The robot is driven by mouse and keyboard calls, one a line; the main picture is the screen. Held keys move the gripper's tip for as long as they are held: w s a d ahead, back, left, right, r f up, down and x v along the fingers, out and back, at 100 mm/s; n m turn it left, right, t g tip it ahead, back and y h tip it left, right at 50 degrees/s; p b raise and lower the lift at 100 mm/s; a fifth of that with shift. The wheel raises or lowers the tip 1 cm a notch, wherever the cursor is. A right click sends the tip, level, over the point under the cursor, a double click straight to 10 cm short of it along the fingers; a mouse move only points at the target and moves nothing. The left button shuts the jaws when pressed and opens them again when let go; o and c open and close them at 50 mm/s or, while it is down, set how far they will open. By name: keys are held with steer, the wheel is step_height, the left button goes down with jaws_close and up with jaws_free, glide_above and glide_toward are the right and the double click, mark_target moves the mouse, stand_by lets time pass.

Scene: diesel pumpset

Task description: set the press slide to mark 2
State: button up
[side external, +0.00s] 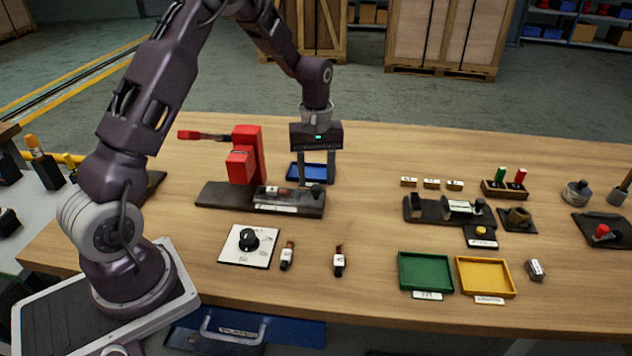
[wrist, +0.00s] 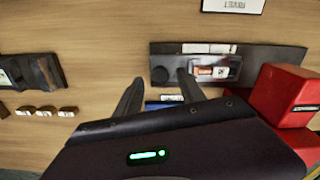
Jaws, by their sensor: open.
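The red press (side external: 245,156) stands on a dark base (side external: 222,196) with its lever pointing left. The press slide (side external: 275,192) lies along the base's right part, and a black round knob (side external: 316,190) is at the right end. My gripper (side external: 316,184) is above that end, pointing down. In the wrist view my gripper (wrist: 160,78) is open, and the knob (wrist: 160,75) shows between its fingertips; I cannot tell if they touch it. The slide (wrist: 214,72) carries an orange-and-white label. A white scale strip (wrist: 209,48) runs along the base; its marks are unreadable.
A blue tray (side external: 307,173) is close behind my fingers. Green (side external: 425,272) and yellow (side external: 485,277) trays and a dark fixture (side external: 420,209) stand to the right.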

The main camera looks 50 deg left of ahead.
step_height(320, 180, down, 2)
steer(key=shift+f, duration=0.1)
jaws_close()
stand_by(1.5)
